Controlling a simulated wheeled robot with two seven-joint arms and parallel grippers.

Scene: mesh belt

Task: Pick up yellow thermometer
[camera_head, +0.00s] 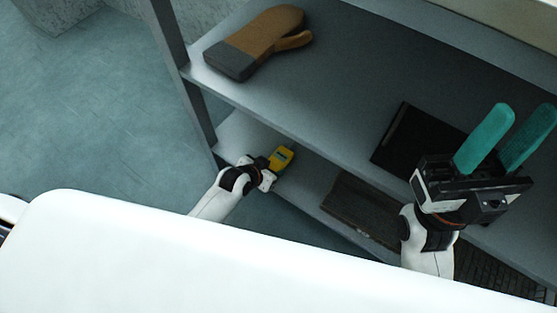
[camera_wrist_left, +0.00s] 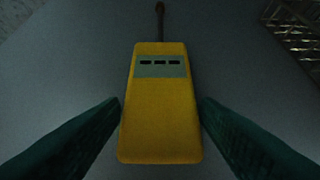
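The yellow thermometer (camera_head: 281,158) lies on the lower shelf in the head view, just beyond my left gripper. In the left wrist view the thermometer (camera_wrist_left: 160,115) fills the middle, with its pale display near the top and a thin dark probe pointing up. My left gripper (camera_wrist_left: 160,100) is open, with one dark green finger on each side of the thermometer. Its fingertips appear close to the sides; contact is not clear. My right gripper (camera_head: 515,112) is open and empty, with teal fingers raised in front of the shelves at the right.
A brown and grey oven mitt (camera_head: 257,43) lies on the upper shelf (camera_head: 340,75). A black flat item (camera_head: 405,135) lies farther right on that shelf. A dark brown board (camera_head: 355,207) lies right of the thermometer on the lower shelf (camera_head: 240,135). A shelf post (camera_head: 198,112) stands at left.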

